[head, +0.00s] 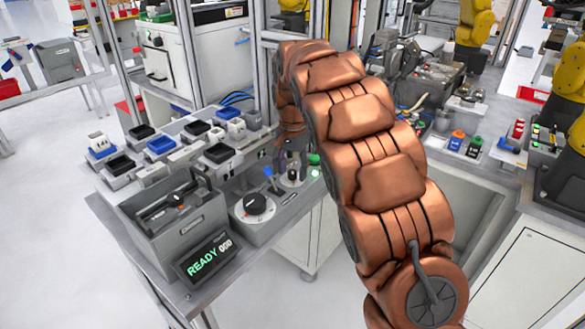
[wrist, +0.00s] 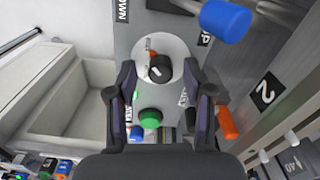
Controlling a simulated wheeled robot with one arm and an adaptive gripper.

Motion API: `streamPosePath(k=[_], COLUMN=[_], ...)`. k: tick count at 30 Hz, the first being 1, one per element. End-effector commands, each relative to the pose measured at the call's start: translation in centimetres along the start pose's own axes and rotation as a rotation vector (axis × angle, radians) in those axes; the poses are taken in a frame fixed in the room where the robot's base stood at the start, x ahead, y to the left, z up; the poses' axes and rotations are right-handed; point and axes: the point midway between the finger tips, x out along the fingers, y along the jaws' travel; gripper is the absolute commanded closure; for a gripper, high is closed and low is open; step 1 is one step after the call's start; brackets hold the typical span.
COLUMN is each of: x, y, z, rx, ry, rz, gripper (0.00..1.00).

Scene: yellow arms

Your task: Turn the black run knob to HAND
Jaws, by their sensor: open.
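The black run knob (wrist: 160,72) sits on a round pale plate (wrist: 170,45) in the wrist view. A small orange part shows on its upper left. My gripper (wrist: 159,70) is open, with one dark finger on each side of the knob and a gap on both sides. I cannot tell how far its tips are above the plate. The lettering near the plate is partly hidden by the fingers, so the HAND mark cannot be read. In the head view the knob (head: 292,176) is small, below my gripper (head: 291,158).
A green button (wrist: 150,118) and an orange handle (wrist: 228,122) are near the fingers. A larger black dial (head: 255,204) and a READY display (head: 207,257) sit nearer the bench front.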

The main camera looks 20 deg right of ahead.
Motion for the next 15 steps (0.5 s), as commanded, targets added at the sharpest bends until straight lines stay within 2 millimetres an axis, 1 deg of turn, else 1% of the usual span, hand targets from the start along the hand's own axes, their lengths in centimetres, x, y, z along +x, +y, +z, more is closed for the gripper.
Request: streamPosePath(k=[1,2,15], x=[-0.01,-0.01,-0.02], y=[0.0,0.0,0.01], z=[-0.01,-0.01,-0.02], rx=[0.0,0.0,0.0], ry=[0.0,0.0,0.0], rz=[0.0,0.0,0.0], gripper=[0.5,0.53,0.99])
